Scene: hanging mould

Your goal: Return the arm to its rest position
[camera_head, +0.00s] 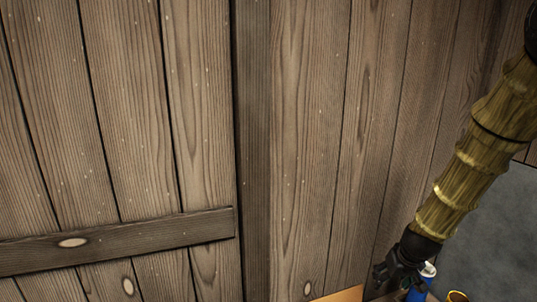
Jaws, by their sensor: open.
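My arm (468,165), yellowish and bamboo-like, hangs down from the upper right corner. My gripper (395,278), black, is at its lower end near the bottom edge of the head view. It is open and points downward to the left. I see nothing held in it. Part of the fingers is dark and hard to make out.
A wall of brown wooden planks (310,130) fills most of the view, with a crossbar (120,240) at lower left. Beside my gripper are a blue object (418,294) with a white top and a gold rim (457,296). A grey surface (495,235) lies right.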

